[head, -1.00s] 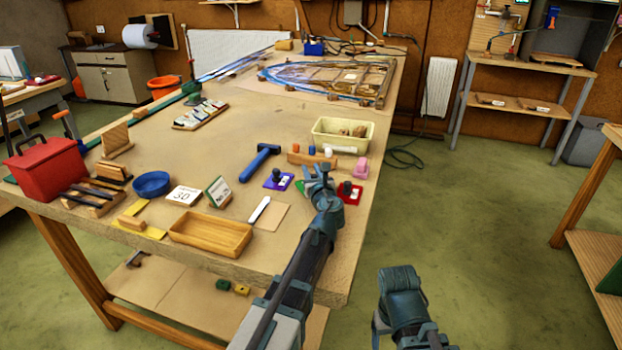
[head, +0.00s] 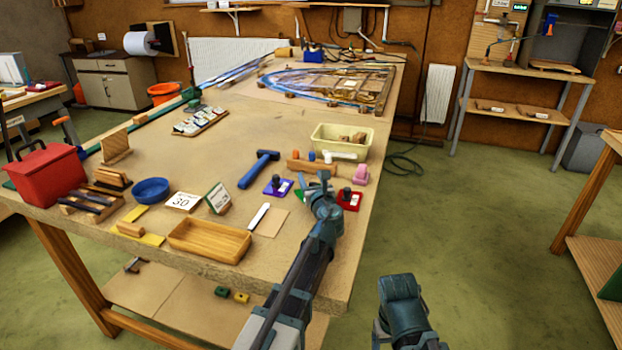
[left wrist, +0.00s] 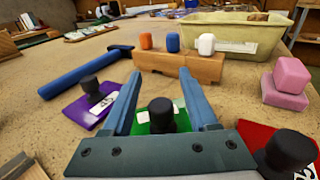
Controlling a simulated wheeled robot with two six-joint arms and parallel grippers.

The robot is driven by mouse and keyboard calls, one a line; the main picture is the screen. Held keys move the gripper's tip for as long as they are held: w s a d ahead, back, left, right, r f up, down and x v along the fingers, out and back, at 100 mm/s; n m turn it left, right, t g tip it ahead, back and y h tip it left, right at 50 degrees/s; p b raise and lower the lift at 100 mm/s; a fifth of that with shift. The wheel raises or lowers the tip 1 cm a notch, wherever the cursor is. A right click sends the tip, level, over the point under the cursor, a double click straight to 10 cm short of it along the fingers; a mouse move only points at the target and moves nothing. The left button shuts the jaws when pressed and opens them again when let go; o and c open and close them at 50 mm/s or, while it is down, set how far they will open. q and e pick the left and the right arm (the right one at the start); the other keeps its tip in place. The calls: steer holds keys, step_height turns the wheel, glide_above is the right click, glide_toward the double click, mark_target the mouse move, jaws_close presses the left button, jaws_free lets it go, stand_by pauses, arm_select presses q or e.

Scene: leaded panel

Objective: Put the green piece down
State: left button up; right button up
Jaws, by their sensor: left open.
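The green piece (left wrist: 152,123), a flat green plate with a black knob and a white label, shows between the fingers of my left gripper (left wrist: 161,78) in the left wrist view. The fingers are open, one on each side of the knob. The plate appears to lie on the table, its near part hidden by the gripper body. In the head view my left gripper (head: 325,181) mostly hides the green piece (head: 299,194). A purple piece (head: 277,188) is to its left and a red piece (head: 349,200) to its right. My right gripper (head: 400,290) is beyond the table's right edge; its fingers are unclear.
A wooden block with colored pegs (left wrist: 182,64) stands just behind, with a blue hammer (left wrist: 85,74) to its left and a pink block (left wrist: 287,83) to its right. A cream bin (head: 340,144) is farther back. A wooden tray (head: 209,240) lies at the front.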

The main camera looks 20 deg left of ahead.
arm_select(q)
steer(key=v, duration=1.2)
steer(key=shift+p, duration=0.3)
steer(key=shift+s, duration=0.1)
